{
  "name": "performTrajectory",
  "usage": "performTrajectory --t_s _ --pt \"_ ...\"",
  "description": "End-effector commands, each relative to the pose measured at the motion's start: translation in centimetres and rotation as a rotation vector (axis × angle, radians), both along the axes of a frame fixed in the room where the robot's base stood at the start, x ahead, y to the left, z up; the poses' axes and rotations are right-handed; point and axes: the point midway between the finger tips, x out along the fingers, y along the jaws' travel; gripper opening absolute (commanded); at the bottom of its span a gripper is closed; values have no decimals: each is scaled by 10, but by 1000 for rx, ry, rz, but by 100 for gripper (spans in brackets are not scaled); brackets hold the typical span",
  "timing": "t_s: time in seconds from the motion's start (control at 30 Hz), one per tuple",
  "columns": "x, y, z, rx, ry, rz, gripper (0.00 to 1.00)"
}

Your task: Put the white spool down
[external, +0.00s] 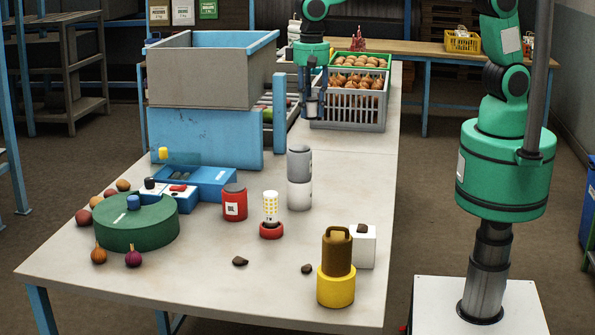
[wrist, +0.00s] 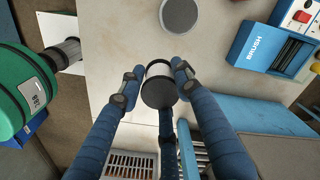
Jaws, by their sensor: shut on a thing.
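A cylinder (external: 299,178), grey above and white below, stands upright on the table, apart from my gripper. Its round grey top shows in the wrist view (wrist: 180,15). A white roll with yellow marks (external: 270,206) stands on a red base.
A grey crate of onions (external: 348,112) stands behind my gripper. A large grey bin (external: 205,75) on blue panels is to the left. A red tin (external: 234,203), a green drum (external: 135,225) and a yellow-and-brown item (external: 336,285) stand nearer. Table (external: 350,170) is bare at the middle right.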

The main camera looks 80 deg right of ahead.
Motion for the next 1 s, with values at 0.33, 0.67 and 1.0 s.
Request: performTrajectory --t_s 0.33,0.67,1.0 --pt "-9 -60 -4 0 0 -29 9" --pt "-14 -76 -39 -1 3 -33 9" --pt "-14 -76 -113 -2 4 -34 9"
